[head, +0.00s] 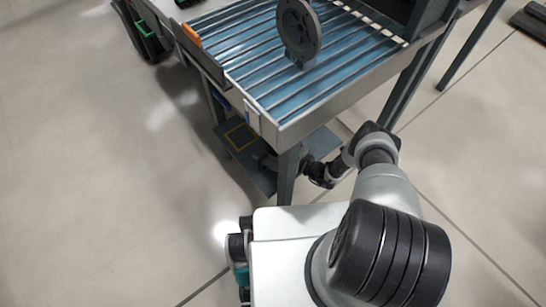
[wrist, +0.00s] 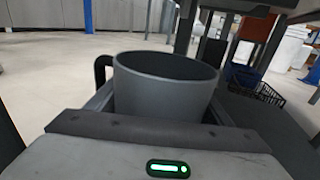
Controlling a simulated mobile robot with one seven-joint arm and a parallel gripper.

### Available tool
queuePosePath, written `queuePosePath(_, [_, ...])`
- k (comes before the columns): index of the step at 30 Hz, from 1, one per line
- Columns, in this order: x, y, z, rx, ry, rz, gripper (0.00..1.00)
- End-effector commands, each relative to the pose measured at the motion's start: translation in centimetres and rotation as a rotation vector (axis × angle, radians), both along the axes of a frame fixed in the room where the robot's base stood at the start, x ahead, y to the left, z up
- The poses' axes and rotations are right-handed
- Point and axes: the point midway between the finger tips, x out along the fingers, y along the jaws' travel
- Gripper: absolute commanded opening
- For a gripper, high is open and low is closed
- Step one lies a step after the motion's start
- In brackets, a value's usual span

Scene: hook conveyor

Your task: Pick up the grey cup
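The grey cup (wrist: 165,88) stands upright and fills the middle of the wrist view, with its open rim toward the top and a dark handle on its left. My gripper (wrist: 160,108) has one finger on each side of the cup. I cannot tell if the fingers press on it or leave a small gap. In the head view my gripper (head: 290,167) reaches low beside the shelf under the conveyor, and a small dark shape there, probably the cup (head: 266,160), is partly hidden. The inside bottom of the cup is hidden.
The roller conveyor (head: 275,110) stands above the lower shelf (head: 238,152), with a table leg (head: 287,178) close to my arm. A round grey part (head: 299,30) stands on the rollers. A dark crate (wrist: 258,90) is at the right. Floor on the left is clear.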

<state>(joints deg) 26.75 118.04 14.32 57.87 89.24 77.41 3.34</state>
Motion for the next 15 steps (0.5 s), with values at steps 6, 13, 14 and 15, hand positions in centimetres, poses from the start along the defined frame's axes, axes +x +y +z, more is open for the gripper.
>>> queuePosePath(6, [0.01, -0.01, 0.04, 0.001, -0.001, 0.0, 0.4])
queuePosePath(13, [0.02, -0.01, 0.15, 0.001, -0.001, 0.0, 0.4])
queuePosePath(14, [0.02, -0.02, 0.25, 0.001, -0.001, 0.0, 0.4])
queuePosePath(15, [0.03, -0.03, 0.44, 0.001, -0.001, 0.0, 0.4])
